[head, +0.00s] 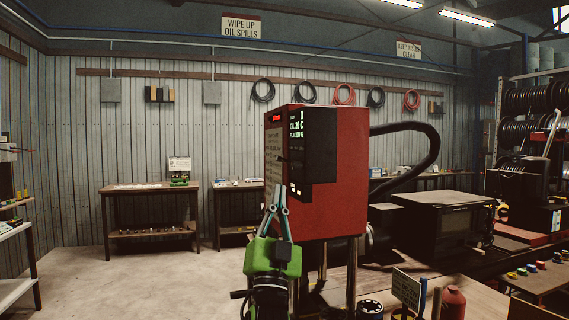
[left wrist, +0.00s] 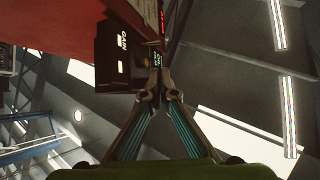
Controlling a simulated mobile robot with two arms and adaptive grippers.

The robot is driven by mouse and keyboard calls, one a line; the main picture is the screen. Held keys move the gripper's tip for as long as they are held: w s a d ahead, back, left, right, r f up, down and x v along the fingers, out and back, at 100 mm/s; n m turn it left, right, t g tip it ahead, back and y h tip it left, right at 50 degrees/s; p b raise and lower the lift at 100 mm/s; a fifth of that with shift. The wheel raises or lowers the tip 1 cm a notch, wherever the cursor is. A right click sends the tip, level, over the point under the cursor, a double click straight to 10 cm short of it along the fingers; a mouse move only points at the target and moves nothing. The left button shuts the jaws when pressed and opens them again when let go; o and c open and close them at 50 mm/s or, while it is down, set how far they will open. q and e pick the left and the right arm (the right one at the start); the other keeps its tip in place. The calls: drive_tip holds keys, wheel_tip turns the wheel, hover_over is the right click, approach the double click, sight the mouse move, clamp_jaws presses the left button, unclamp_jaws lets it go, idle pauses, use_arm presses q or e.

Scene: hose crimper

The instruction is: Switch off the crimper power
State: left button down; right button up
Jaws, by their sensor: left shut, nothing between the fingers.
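The crimper's red control box (head: 340,190) stands in the middle of the head view. Its dark front panel (head: 313,145) has a lit green readout (head: 296,130) and a small red display (head: 275,118). My left gripper (head: 279,190), green with teal fingers, points up in front of the box's left face and lower panel. Its fingers are shut and empty. In the left wrist view the closed fingertips (left wrist: 160,88) are close to a black panel (left wrist: 122,55) with white lettering. A small dark part lies just beyond the tips; whether they touch it is unclear. My right gripper is not in view.
A thick black hose (head: 437,150) loops from behind the box to the right. A black machine (head: 440,220) and a bench with a red bottle (head: 453,302) stand at right. A workbench (head: 150,190) is against the back wall. The floor at left is clear.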

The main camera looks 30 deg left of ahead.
sight(282, 161)
use_arm(q)
drive_tip(key=p+x, duration=0.3)
drive_tip(key=x, duration=0.7)
drive_tip(key=shift+w+f+p, duration=0.1)
drive_tip(key=shift+w+p, duration=0.05)
drive_tip(key=shift+p, duration=0.15)
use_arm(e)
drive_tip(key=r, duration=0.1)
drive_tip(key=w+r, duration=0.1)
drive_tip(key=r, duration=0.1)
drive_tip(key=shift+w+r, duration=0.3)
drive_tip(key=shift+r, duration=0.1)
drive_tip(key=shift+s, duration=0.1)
